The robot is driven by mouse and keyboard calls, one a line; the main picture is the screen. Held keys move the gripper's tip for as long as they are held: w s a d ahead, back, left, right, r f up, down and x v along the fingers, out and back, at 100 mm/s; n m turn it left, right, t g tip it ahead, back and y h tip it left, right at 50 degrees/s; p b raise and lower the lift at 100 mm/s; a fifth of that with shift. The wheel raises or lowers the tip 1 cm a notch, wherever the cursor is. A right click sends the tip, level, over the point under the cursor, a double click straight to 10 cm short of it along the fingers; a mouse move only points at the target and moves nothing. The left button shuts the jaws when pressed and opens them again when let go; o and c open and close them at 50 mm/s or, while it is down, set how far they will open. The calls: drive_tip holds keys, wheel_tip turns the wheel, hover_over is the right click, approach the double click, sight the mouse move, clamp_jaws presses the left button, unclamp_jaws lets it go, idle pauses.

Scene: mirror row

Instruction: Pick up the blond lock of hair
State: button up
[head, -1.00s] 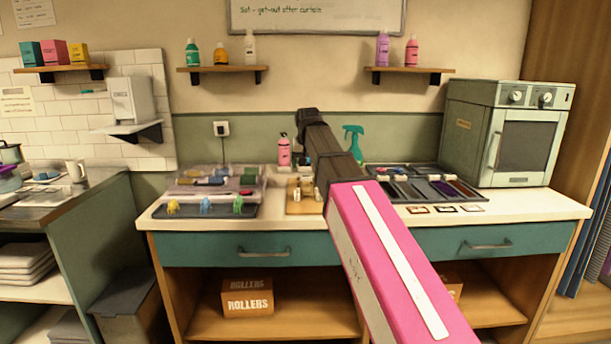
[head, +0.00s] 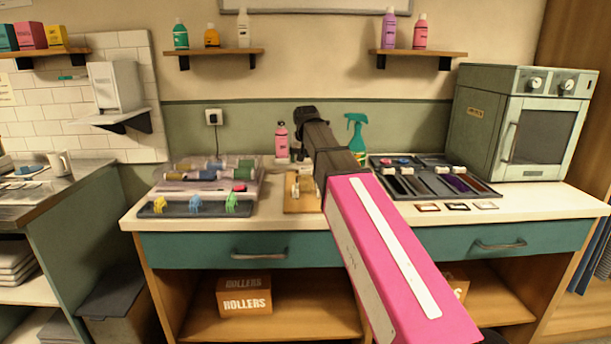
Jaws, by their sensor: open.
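I cannot make out a blond lock of hair for sure. A dark compartment tray (head: 483,191) on the right of the counter holds several long narrow items, dark and purple among them, too small to tell apart. Three small framed swatches lie in front of it, one of them reddish brown (head: 427,207). A wooden board (head: 302,207) with pale upright pieces stands in the middle, partly behind my arm. My pink and dark arm reaches forward over the counter.
A clear rack of coloured rollers (head: 262,172) and a dark tray with coloured clips (head: 179,209) stand left. A pink bottle (head: 281,140) and green spray bottle (head: 357,134) stand behind. A grey-green oven (head: 528,122) fills the right end.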

drive_tip(key=shift+x, duration=2.65)
drive_tip(key=shift+d+r, duration=0.1)
drive_tip(key=c, duration=1)
